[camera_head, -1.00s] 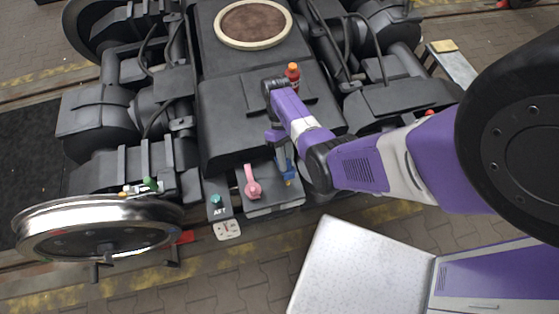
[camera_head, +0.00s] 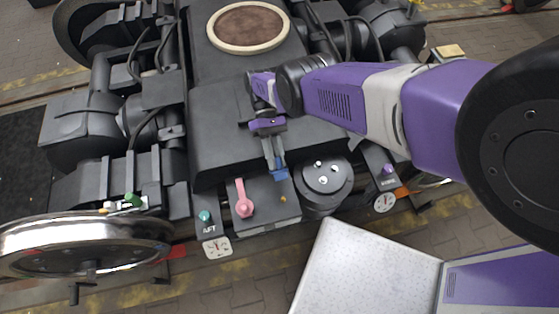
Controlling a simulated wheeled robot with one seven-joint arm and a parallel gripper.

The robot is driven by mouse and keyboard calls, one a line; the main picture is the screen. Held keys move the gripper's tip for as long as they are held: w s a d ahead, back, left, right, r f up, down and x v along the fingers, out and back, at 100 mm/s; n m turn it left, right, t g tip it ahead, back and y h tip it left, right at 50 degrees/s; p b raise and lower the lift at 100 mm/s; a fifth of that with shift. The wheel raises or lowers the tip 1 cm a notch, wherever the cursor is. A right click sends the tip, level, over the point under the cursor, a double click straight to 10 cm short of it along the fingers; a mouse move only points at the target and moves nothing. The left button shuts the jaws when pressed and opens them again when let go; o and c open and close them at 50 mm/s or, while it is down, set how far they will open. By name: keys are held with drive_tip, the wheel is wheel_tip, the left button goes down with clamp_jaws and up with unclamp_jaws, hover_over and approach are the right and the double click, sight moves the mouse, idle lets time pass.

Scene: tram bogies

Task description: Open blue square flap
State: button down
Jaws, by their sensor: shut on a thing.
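The blue flap (camera_head: 280,174) shows as a small blue piece at the fingertips of my gripper (camera_head: 275,160), above the dark box at the front of the bogie. My gripper reaches down from above and is shut on the flap. Its fingers hide much of the flap, so I cannot tell its exact angle. A small yellow spot (camera_head: 283,198) lies on the box top just in front of the flap, with a gap between them.
A pink lever (camera_head: 243,199) stands left of the flap. A teal knob (camera_head: 204,216) is further left, above a white gauge plate (camera_head: 217,247). A dark round canister (camera_head: 326,183) stands to the right. A wheel (camera_head: 88,246) is at lower left.

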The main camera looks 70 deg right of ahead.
drive_tip(key=shift+w+d+b, duration=0.2)
drive_tip(key=shift+w+b, duration=0.15)
drive_tip(key=shift+b, duration=0.4)
drive_tip(key=shift+d+r, duration=0.1)
drive_tip(key=shift+r, duration=0.15)
drive_tip(key=c, duration=1.2)
unclamp_jaws()
drive_tip(key=shift+s, duration=0.15)
drive_tip(key=shift+p, duration=0.4)
